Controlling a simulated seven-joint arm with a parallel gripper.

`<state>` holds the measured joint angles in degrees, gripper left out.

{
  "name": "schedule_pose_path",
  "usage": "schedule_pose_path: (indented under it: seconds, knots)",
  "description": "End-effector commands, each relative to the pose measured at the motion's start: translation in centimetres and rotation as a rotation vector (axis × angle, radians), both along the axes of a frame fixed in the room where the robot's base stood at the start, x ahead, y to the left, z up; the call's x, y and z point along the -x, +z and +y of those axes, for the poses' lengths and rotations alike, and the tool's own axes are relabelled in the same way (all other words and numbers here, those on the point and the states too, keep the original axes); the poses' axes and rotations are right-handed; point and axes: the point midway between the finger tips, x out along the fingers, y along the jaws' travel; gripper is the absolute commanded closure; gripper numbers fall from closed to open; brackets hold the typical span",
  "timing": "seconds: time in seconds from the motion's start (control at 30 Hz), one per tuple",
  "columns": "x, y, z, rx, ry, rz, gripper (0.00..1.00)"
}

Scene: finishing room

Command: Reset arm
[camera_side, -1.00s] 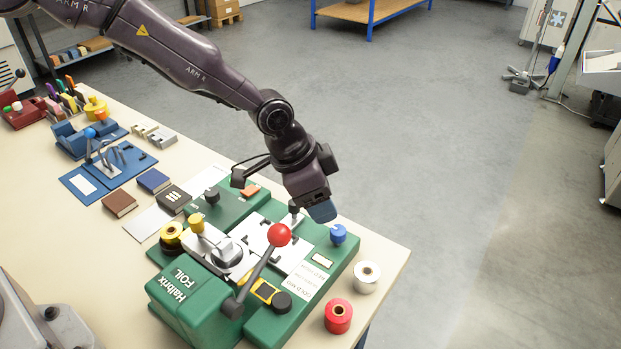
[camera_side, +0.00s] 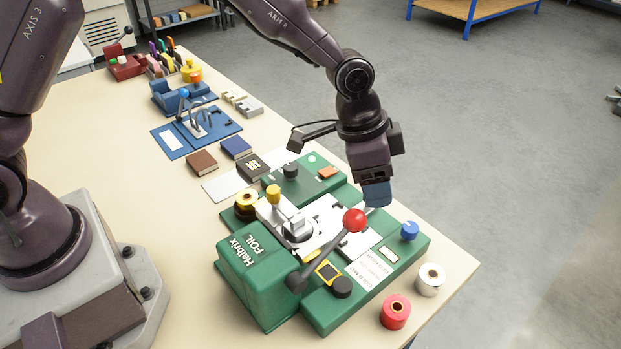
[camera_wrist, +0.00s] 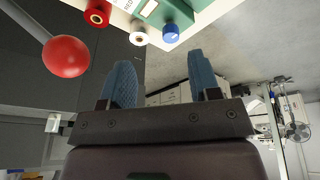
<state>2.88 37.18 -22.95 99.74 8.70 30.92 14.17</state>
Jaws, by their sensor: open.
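My gripper (camera_side: 377,193) hangs above the far right part of the green foil press (camera_side: 243,270), just behind its red ball lever (camera_side: 355,220). In the wrist view, the two blue fingers of my gripper (camera_wrist: 160,68) stand apart with nothing between them. The red ball (camera_wrist: 66,56) shows to their left, apart from them. The side view does not clearly show the gap between the fingertips and the press.
A blue knob (camera_side: 409,231), a white roll (camera_side: 430,279) and a red roll (camera_side: 395,311) are near the table's right edge. Books, including a brown one (camera_side: 201,162), and a blue jig (camera_side: 197,129) lie farther back. Bare tabletop (camera_side: 115,110) lies left of them.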

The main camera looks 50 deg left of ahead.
Motion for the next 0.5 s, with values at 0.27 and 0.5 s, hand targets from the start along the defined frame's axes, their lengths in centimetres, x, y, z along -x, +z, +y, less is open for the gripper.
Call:
schedule_pose_path:
  seconds: [0.27,0.5]
  knots:
    - [6.6,5.4,7.4,-0.133,0.213,0.084,0.43]
    - [13.4,11.4,13.4,-0.166,0.446,0.056,0.43]
